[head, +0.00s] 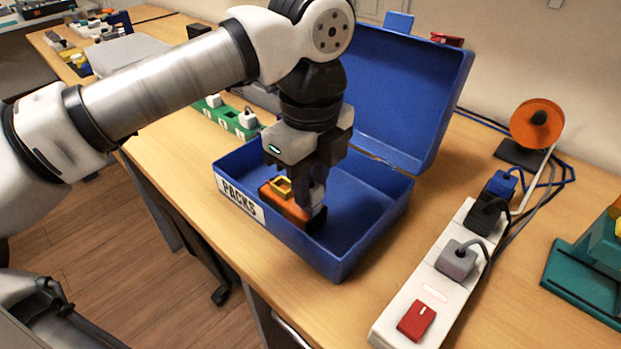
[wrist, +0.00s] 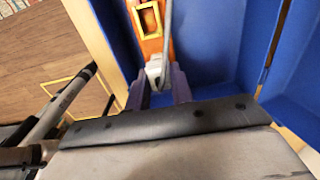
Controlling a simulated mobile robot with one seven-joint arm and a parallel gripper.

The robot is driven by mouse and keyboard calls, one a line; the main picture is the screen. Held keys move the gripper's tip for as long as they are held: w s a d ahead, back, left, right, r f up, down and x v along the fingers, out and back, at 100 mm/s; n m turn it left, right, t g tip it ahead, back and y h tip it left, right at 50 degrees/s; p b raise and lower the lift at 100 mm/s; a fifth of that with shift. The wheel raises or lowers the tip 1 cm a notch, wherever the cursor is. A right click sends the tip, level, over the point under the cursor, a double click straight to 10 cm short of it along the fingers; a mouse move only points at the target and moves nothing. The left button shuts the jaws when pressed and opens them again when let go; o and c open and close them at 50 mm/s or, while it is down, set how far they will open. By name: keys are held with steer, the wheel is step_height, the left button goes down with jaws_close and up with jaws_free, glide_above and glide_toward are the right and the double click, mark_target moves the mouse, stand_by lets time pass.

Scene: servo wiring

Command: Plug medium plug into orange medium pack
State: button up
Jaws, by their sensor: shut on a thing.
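The orange pack (head: 285,203) lies inside the open blue box marked PACKS, with a yellow-rimmed opening on its top; it also shows at the top of the wrist view (wrist: 146,22). My gripper (head: 300,190) reaches down into the box. In the wrist view its fingers (wrist: 161,88) are shut on a white plug (wrist: 155,70) with a grey cable. The plug is at the near end of the orange pack, close to or touching it. I cannot tell whether it is seated in it. In the head view the plug (head: 317,195) is partly hidden by my gripper.
The blue box (head: 350,262) has walls around my gripper and a raised lid behind. A white power strip (head: 405,318) with plugs and a red switch lies to the right, with an orange cable reel (head: 537,124) behind. A green block (head: 228,118) holds white plugs at the left.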

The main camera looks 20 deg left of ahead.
steer(key=shift+f, duration=0.25)
steer(key=o, duration=1)
steer(key=shift+o, duration=0.2)
